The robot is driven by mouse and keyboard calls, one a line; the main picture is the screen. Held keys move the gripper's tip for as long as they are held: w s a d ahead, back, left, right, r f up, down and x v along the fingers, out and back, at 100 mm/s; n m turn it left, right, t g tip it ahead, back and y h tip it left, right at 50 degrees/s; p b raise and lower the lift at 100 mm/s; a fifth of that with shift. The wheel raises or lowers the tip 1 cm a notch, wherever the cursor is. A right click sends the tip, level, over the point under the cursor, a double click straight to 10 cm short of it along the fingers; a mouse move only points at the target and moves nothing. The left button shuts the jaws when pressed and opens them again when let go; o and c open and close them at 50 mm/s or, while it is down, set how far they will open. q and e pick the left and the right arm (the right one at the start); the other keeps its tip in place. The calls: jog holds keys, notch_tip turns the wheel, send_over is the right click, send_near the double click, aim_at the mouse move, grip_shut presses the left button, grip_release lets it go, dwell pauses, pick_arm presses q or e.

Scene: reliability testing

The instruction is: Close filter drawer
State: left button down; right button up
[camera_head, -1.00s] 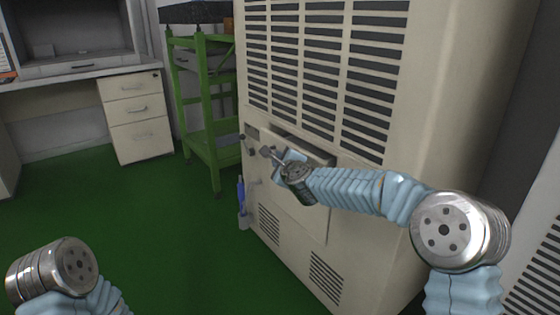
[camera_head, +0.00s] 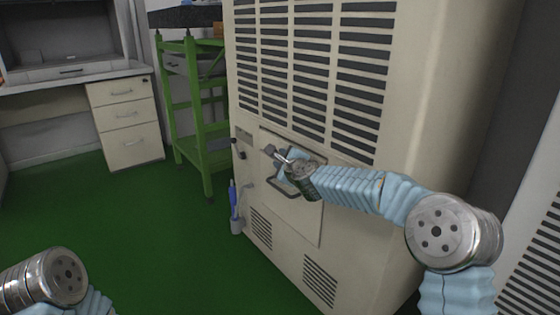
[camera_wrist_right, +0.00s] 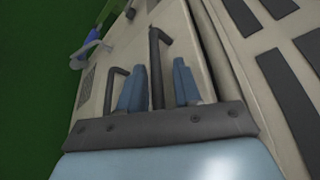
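The filter drawer (camera_head: 299,214) is a beige panel low on the front of the large beige cabinet (camera_head: 400,110). It looks flush or nearly flush with the cabinet front. Its dark U-shaped handle (camera_head: 284,188) is partly hidden by my right gripper (camera_head: 281,157), which is at the panel's upper part. In the right wrist view the two blue fingers of my right gripper (camera_wrist_right: 159,82) are apart. A dark handle leg (camera_wrist_right: 156,70) shows between them; contact cannot be told. My left arm shows at the lower left, but its gripper is out of view.
A green shelf rack (camera_head: 200,110) stands left of the cabinet. A small holder with a blue item (camera_head: 235,200) is on the cabinet's left edge. A desk with drawers (camera_head: 128,118) is farther left. The green floor (camera_head: 150,235) between is clear.

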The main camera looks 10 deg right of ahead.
jog(key=b+v, duration=0.2)
jog(key=v, duration=1.1)
jog(key=shift+s, duration=0.4)
jog(key=shift+d, duration=0.15)
jog(key=s+a+f+n+g+p, duration=0.1)
jog(key=s+f+n+g+p, duration=0.3)
jog(key=f, duration=0.8)
jog(key=s+f+n+g+p, duration=0.2)
jog(key=f+n, duration=0.3)
jog(key=f, duration=0.7)
jog(key=s+f+n+g+p, duration=0.1)
jog(key=s+f+n, duration=0.3)
jog(key=s, duration=0.4)
jog(key=s+f+n+g+y+p, duration=0.1)
jog(key=s+f+n+g+p, duration=0.1)
jog(key=s+f, duration=0.4)
jog(key=s+a+f+n+g+p, duration=0.1)
jog(key=s+f+n+g, duration=0.4)
jog(key=s, duration=0.7)
jog(key=shift+s+f+n+y+p, duration=0.25)
jog(key=shift+f+p, duration=0.2)
jog(key=shift+p, duration=0.25)
